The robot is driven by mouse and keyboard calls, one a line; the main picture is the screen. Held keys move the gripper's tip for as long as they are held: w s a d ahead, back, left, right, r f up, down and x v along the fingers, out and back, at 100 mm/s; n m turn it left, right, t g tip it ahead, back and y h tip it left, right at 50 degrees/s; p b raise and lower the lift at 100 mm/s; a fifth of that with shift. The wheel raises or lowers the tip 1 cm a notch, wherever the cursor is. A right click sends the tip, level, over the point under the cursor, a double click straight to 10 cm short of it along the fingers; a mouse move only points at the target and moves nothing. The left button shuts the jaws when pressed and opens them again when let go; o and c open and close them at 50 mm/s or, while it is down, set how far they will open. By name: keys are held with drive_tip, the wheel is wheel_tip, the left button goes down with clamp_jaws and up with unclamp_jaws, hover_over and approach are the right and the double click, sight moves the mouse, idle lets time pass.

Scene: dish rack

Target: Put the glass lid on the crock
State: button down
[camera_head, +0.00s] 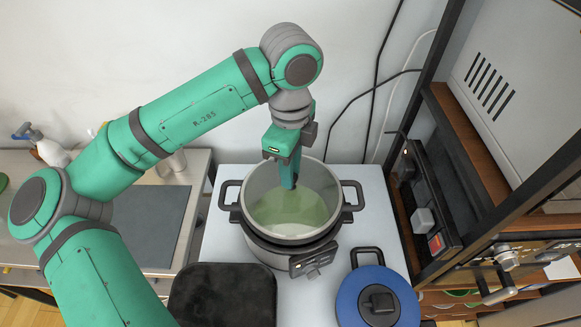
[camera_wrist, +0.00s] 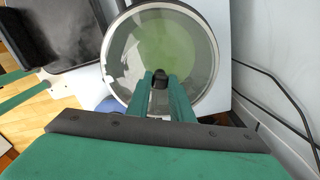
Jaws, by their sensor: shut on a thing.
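The crock (camera_head: 277,252) is a pot with two black side handles, standing on the white counter. Green shows inside its opening. My gripper (camera_head: 289,184) points down over this opening. In the wrist view my gripper (camera_wrist: 161,83) is shut on the black knob (camera_wrist: 160,76) of the glass lid (camera_wrist: 128,62). The clear glass is hard to make out against the crock's pale wall and green inside. The lid lies over the crock's opening in that view. I cannot tell whether its edge touches the crock's rim.
A blue lid (camera_head: 352,302) with a black knob lies at the front right of the counter. A black tray-like thing (camera_head: 222,296) is at the front left. A dark-framed shelf unit (camera_head: 455,225) stands close on the right. Cables (camera_head: 372,105) hang on the back wall.

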drive_tip(key=shift+f, duration=0.15)
drive_tip(key=c, duration=1.5)
unclamp_jaws()
wheel_tip(320, 180, up, 11)
drive_tip(key=shift+a+f, duration=0.1)
